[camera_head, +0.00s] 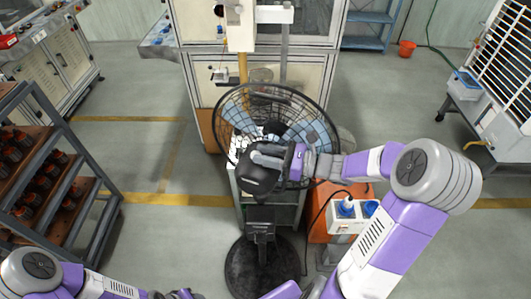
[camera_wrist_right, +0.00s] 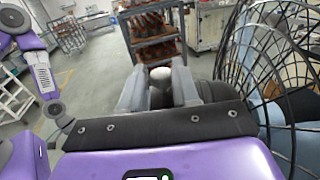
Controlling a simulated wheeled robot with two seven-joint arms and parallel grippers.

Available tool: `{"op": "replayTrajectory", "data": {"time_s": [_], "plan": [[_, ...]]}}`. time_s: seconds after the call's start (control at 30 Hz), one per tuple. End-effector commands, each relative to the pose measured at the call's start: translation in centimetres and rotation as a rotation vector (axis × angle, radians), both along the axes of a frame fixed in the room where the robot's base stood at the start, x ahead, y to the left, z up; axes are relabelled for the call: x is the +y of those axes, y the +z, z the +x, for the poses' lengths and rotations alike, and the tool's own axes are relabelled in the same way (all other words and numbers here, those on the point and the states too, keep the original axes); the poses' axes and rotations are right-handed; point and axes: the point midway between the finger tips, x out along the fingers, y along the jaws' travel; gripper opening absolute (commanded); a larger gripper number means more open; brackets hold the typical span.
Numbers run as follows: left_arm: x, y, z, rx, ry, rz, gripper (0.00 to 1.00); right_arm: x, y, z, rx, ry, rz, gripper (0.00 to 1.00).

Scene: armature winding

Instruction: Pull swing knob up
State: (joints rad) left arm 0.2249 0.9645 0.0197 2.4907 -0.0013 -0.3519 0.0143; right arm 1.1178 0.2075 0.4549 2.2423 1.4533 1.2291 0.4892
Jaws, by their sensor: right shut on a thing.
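A black floor fan (camera_head: 258,187) stands upright in front of me, its wire cage facing away and its round base on the floor. My right gripper (camera_head: 268,157) comes in from the right at the top of the fan's motor housing. In the right wrist view, the right gripper (camera_wrist_right: 160,90) has its two grey fingers on either side of the swing knob (camera_wrist_right: 160,74), a small dark knob with a pale top, and is shut on it. In the head view the fingers mostly hide the knob. My left arm lies along the bottom left edge; its fingers do not show.
The fan cage (camera_head: 222,118) is close beside my right gripper. A shelf rack (camera_head: 75,205) with dark parts stands at the left. A white box with blue-topped items (camera_head: 345,222) sits right of the fan. A cabinet (camera_head: 205,75) stands behind it.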

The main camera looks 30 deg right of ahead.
Motion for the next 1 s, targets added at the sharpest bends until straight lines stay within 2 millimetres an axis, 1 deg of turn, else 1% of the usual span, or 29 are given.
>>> {"op": "replayTrajectory", "data": {"time_s": [0.07, 0.3, 0.33, 0.47, 0.77, 0.87, 1.0], "plan": [[0.0, 0.5, 0.0, 0.0, 0.0, 0.0, 0.43, -0.3, -0.2, 0.1, 0.008, -0.011, -0.003, 0.0], [0.0, 0.4, 0.0, 0.0, 0.0, 0.0, 0.43, -0.4, -0.6, 0.0, 0.012, -0.013, -0.004, 0.0], [0.0, 0.4, 0.0, 0.0, 0.0, 0.0, 0.43, -0.4, -0.6, 0.0, 0.012, -0.013, -0.004, 0.32], [0.0, 0.4, 0.0, 0.0, 0.0, 0.0, 0.43, -0.3, -0.6, 0.0, 0.011, -0.011, -0.003, 0.52], [0.0, 0.4, 0.0, 0.0, 0.0, 0.0, 0.43, -0.2, -0.4, -0.1, 0.007, -0.006, -0.001, 0.52], [0.0, 0.4, 0.0, 0.0, 0.0, 0.0, 0.43, -0.9, -0.4, -0.6, 0.007, -0.007, -0.003, 0.52], [0.0, 0.5, 0.0, 0.0, 0.0, 0.0, 0.43, -2.5, -0.4, -2.2, 0.007, -0.011, -0.004, 0.52]]}}
